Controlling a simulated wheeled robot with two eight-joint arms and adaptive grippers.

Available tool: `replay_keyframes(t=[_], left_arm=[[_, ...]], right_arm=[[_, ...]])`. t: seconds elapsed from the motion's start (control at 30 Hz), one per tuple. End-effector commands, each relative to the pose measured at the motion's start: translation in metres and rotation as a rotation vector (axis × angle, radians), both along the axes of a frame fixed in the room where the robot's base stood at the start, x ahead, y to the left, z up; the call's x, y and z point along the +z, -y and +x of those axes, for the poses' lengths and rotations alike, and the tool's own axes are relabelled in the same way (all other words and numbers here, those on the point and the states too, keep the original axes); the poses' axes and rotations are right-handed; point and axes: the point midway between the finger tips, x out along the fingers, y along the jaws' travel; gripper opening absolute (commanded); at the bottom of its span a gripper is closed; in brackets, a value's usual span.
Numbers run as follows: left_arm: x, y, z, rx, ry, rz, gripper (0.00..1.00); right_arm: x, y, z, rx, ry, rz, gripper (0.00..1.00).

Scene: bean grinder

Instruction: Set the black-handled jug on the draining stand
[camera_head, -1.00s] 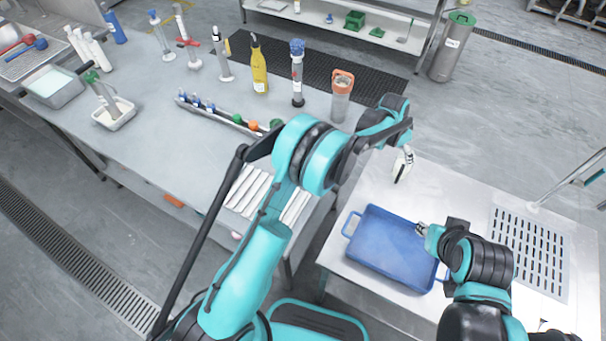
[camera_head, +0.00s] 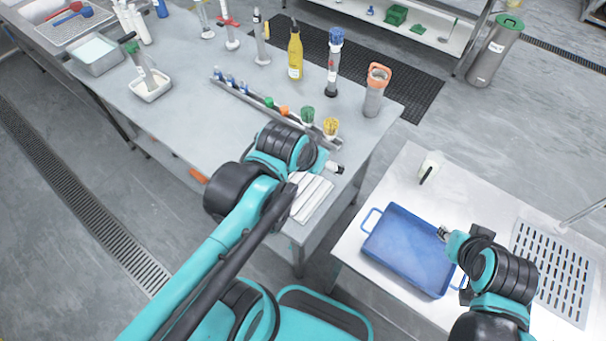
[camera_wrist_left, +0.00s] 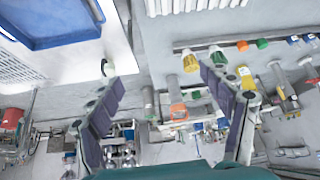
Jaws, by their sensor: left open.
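The small white jug with a black handle (camera_head: 431,166) stands upright on the right-hand steel table, behind the blue tray. It also shows small in the left wrist view (camera_wrist_left: 107,68), near one fingertip but well beyond it. The draining stand (camera_head: 517,238) is a perforated metal panel at that table's right; part of it shows in the left wrist view (camera_wrist_left: 12,70). My left gripper (camera_head: 335,168) is over the right end of the grey bench, left of the jug. Its fingers (camera_wrist_left: 160,80) are apart and empty. My right gripper (camera_head: 444,233) is by the tray's right edge; its opening is unclear.
A rack (camera_head: 250,100) with coloured stoppers, an orange-topped cylinder (camera_head: 374,98) and several bottles occupy the grey bench. A thin rod (camera_head: 585,212) rises behind the stand. A gap separates the tables.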

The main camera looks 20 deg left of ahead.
Motion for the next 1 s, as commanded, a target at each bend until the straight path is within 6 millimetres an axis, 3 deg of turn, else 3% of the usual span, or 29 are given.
replay_keyframes(t=[0.1,0.23,0.57,0.73,1.0], left_arm=[[-0.014,-0.012,-0.029,0.056,0.018,-0.008,0.8],[-0.022,-0.018,-0.042,0.084,0.029,-0.013,0.8],[-0.024,-0.019,-0.043,0.09,0.031,-0.014,0.8],[-0.043,-0.019,-0.043,0.09,0.03,-0.014,0.8],[-0.043,-0.019,-0.043,0.09,0.03,-0.014,0.8]], right_arm=[[0.0,0.0,0.0,0.0,0.0,0.0,0.3],[0.0,0.0,0.0,0.0,0.0,0.0,0.3],[-0.001,0.0,0.0,0.0,0.0,0.0,0.3],[-0.019,0.0,0.0,0.0,0.0,0.0,0.3],[-0.019,0.0,0.0,0.0,0.0,0.0,0.3]])
